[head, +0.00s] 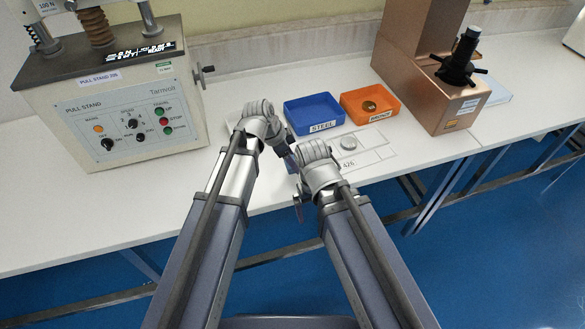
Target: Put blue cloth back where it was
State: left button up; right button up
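No cloth can be made out for certain. A flat pale blue item (497,90) lies on the bench at the right side of the copper-coloured tester; I cannot tell if it is cloth or paper. My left gripper (284,150) points down over the bench in front of the blue STEEL tray. A small dark bluish patch shows at its tip, too small to identify. My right gripper is beside it, at the bench's front edge; its fingers are mostly hidden behind its own wrist. Whether either gripper is open or holds anything is not clear.
The blue STEEL tray (314,113) looks empty. The orange tray (370,101) holds a small brownish round piece (369,106). A grey disc (348,143) lies on a marked white sheet (372,158). The pull stand (130,112) is left, the copper-coloured tester (425,85) right.

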pick_arm(q)
jog(key=shift+f+b, duration=0.95)
jog(key=shift+f, duration=0.4)
pick_arm(e)
jog(key=shift+f, duration=1.35)
pick_arm(q)
jog(key=shift+f, duration=0.2)
jog(key=o, duration=1.2)
pick_arm(e)
jog(key=shift+f, duration=0.15)
pick_arm(q)
jog(key=shift+r, duration=0.15)
jog(key=shift+r, duration=0.2)
jog(key=p+v, duration=1.1)
jog(key=shift+a+r, duration=0.2)
jog(key=shift+r, duration=0.15)
pick_arm(e)
notch_tip(320, 180, up, 11)
jog(key=shift+r, duration=0.2)
